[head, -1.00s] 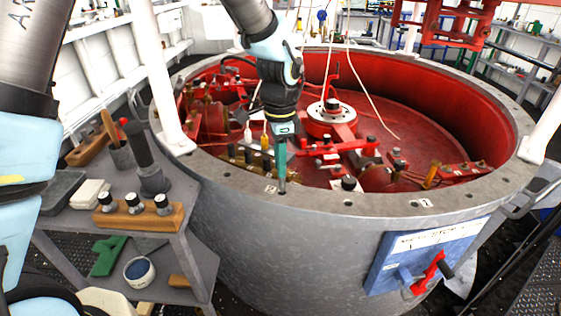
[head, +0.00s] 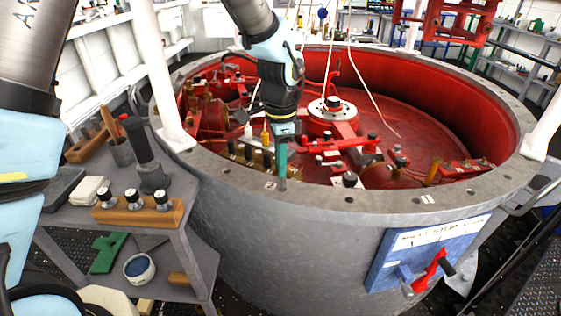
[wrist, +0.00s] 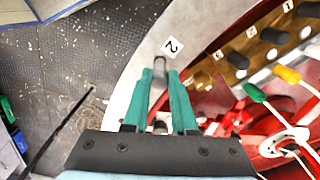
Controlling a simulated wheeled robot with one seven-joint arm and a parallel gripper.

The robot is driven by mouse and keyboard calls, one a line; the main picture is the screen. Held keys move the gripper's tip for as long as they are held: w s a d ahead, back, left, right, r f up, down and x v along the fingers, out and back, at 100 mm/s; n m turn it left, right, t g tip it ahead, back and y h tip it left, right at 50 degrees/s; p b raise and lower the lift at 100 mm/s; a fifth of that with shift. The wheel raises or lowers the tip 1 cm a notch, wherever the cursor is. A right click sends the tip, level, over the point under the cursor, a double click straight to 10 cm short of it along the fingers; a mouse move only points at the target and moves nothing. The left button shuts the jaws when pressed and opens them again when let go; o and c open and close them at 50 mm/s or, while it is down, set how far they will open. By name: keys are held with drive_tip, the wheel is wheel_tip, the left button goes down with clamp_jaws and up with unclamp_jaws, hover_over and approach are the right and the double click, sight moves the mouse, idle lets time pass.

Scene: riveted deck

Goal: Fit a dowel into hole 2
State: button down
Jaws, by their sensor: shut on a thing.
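My gripper (head: 281,170) points down at the near rim of the big round grey housing (head: 232,187). Its two teal fingers are shut on a small grey dowel; in the wrist view my gripper (wrist: 166,80) has the dowel (wrist: 158,68) between the fingertips. In the head view a small label (head: 270,185) sits left of the fingers. The hole under the dowel is hidden by the fingers and dowel, so how deep the dowel sits cannot be told.
A wooden block (head: 137,217) with three metal-topped pegs stands on the grey cart at left. Red machinery and a row of dark and yellow pegs fill the housing behind my gripper. A blue panel with a red lever (head: 428,275) hangs on the outer wall. White posts rise beside the rim.

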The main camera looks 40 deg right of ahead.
drive_tip(key=shift+f+b, duration=0.6)
drive_tip(key=shift+f, duration=0.55)
idle(0.6)
drive_tip(key=c, duration=0.6)
unclamp_jaws()
drive_tip(key=shift+c, duration=0.2)
drive_tip(key=shift+r, duration=0.1)
wheel_tip(320, 180, up, 11)
drive_tip(key=shift+f+b, duration=0.2)
drive_tip(key=shift+b, duration=0.75)
